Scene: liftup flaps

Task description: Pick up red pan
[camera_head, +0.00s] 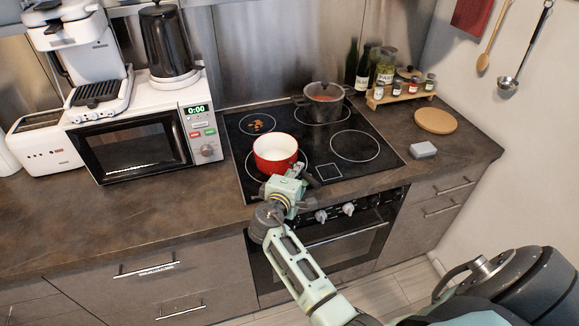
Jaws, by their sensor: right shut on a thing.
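A red pan (275,164) with a white inside stands over the front left ring of the black hob. It looks upright, and I cannot tell whether it touches the hob. My right gripper (290,175) is at the pan's near right side. It is shut on the pan, with its fingers partly hidden by the gripper body and wrist. The pan's handle is mostly hidden there. My left gripper is not in view.
A grey pot (324,108) stands on the hob's back ring. The microwave (140,140) is to the left, with a black kettle (166,42) on top. A spice rack (400,95) and round wooden board (436,121) are at right. The counter front left is clear.

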